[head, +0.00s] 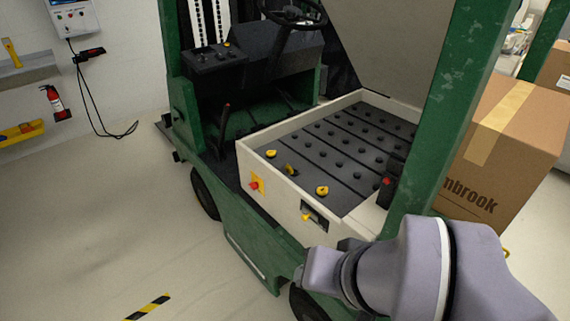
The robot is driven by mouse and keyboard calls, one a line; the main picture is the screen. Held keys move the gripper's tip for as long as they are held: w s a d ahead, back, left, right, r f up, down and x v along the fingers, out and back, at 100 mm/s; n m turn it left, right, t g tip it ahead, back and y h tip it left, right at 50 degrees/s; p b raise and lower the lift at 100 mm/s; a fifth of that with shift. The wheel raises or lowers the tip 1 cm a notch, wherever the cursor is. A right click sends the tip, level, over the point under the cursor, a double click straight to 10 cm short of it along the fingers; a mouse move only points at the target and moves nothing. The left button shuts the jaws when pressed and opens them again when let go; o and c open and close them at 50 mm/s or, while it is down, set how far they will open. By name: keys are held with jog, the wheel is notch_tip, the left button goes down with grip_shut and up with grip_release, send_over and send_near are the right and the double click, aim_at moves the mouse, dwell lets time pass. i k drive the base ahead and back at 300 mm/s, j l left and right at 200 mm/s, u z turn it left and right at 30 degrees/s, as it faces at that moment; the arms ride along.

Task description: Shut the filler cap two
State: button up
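Yellow filler caps sit along the near left side of the battery top (340,160) in the green forklift. The far cap (271,153) and the near cap (322,190) look flat and shut. The middle cap (289,169) shows edge-on and looks tipped up, open on its hinge. I cannot read any numbers on the caps. My arm's lilac links come in from the lower right, in front of the cart. My gripper's fingers are not visible, and nothing of mine touches the caps.
The raised cover (395,40) stands behind the battery. A green post (445,110) rises at its right. A red button (254,185) and a black connector (388,187) are near the battery box. A cardboard box (505,150) stands right. The floor at left is clear.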

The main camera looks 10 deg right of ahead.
aim_at(287, 169)
jog(key=i+j+z, duration=0.35)
jog(key=i+j, duration=1.25)
jog(key=i, duration=0.1)
